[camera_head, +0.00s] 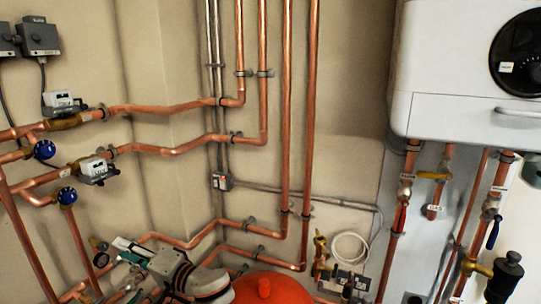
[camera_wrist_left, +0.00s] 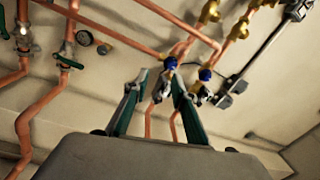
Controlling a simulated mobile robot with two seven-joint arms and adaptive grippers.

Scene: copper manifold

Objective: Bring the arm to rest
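My left arm (camera_head: 188,277) comes in low in the head view, left of the middle. Its gripper (camera_head: 126,270) points left, close in the picture to the lower copper pipes. In the left wrist view the two green fingers of the left gripper (camera_wrist_left: 158,82) stand apart, with nothing between them. Beyond the fingertips are two blue-knobbed valves (camera_wrist_left: 170,64) on copper pipes. I cannot tell how near the fingers are to them. My right gripper is in neither view.
Copper pipes (camera_head: 287,120) run along the wall. Blue valve knobs (camera_head: 44,150) and meters are at left. A red rounded vessel (camera_head: 270,288) is at bottom centre. A white boiler (camera_head: 450,75) hangs at upper right. The beige wall between (camera_head: 345,120) is mostly bare.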

